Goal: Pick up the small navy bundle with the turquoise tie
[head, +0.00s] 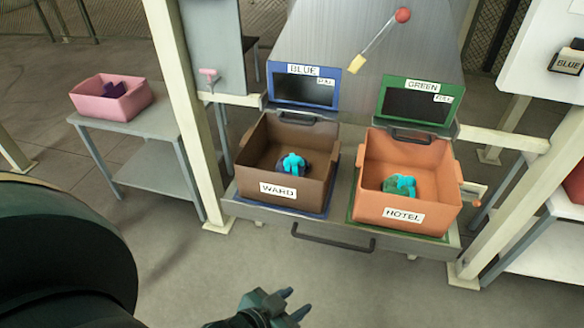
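A small dark navy bundle with a bright turquoise tie (292,163) lies inside the brown bin labelled WARD (315,192). Its lower part is in shadow, so its colour is hard to tell exactly. A second bundle, greenish with a turquoise tie (402,184), lies in the orange bin labelled HOTEL (435,212). My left gripper (293,303) is at the bottom edge of the head view, well in front of and below the bins. Its two fingers are apart, with nothing between them. My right gripper is not in view.
Both bins stand on a grey shelf with a dark handle (333,240), below BLUE (305,88) and GREEN (420,103) framed panels. A pink bin (130,104) with a dark item stands on a side table at left. Cream posts flank the shelf. Floor before it is clear.

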